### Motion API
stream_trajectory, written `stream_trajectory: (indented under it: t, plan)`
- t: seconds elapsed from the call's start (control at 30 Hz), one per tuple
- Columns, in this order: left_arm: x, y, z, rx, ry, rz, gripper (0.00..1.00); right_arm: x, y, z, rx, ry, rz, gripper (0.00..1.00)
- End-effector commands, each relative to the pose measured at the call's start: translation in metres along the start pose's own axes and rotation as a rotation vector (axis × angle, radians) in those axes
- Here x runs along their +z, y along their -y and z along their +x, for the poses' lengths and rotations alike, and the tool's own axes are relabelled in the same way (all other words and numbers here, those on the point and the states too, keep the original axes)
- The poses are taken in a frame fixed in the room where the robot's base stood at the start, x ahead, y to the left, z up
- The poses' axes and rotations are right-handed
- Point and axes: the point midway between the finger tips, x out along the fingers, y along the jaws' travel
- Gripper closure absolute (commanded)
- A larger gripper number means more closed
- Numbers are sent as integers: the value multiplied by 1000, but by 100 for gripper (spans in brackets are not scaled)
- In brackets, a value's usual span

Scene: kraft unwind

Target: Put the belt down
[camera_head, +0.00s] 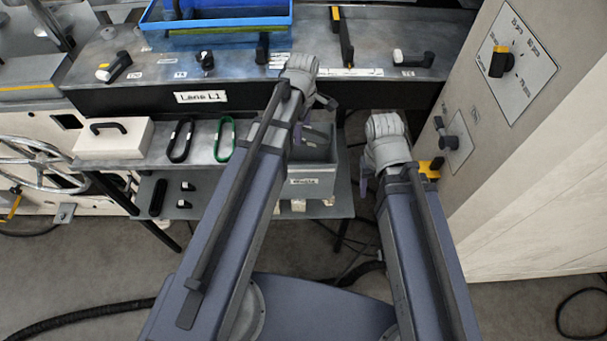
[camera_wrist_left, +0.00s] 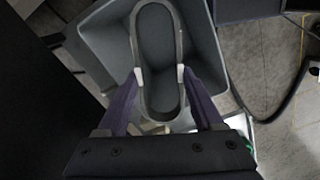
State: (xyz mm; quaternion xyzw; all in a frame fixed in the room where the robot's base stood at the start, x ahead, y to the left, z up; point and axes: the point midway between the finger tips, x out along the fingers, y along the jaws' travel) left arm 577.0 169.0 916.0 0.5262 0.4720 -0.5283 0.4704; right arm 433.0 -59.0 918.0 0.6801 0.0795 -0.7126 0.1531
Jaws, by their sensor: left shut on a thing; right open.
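A grey belt (camera_wrist_left: 179,40), a long closed loop, shows in the left wrist view. My left gripper (camera_wrist_left: 159,76) is shut on it, with the pale fingertips at the loop's two long sides. The belt is over the open grey bin (camera_wrist_left: 205,45); I cannot tell how high. In the head view the bin (camera_head: 312,186) carries a label that seems to read "Waste", and my left gripper (camera_head: 316,132) is over it, partly hidden by its arm. My right gripper (camera_head: 366,186) is open, to the right of the bin and mostly hidden by its wrist.
A black belt (camera_head: 189,140) and a green belt (camera_head: 231,140) lie on the shelf left of the bin, beside a white box (camera_head: 115,142). A blue crate (camera_head: 215,38) stands on the upper bench. A control cabinet (camera_head: 530,150) closes off the right side.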

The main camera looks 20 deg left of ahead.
Motion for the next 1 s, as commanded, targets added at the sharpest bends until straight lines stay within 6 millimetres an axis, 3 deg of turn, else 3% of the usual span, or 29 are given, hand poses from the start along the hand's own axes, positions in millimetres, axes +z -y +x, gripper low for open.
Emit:
stream_trajectory:
  t: [0.33, 0.53, 0.8, 1.0]
  plan:
    - [0, 0, 29, 0, 0, 0, 90, -1, 3, 28, 0, 0, 0, 45]
    - [0, 0, 59, 0, 0, 0, 90, -3, 6, 59, 0, 0, 0, 45]
    - [0, 0, 115, 0, 0, 0, 90, -6, 11, 114, 0, 0, 0, 45]
    - [0, 0, 134, 0, 0, 0, 90, -8, 13, 133, 0, 0, -1, 45]
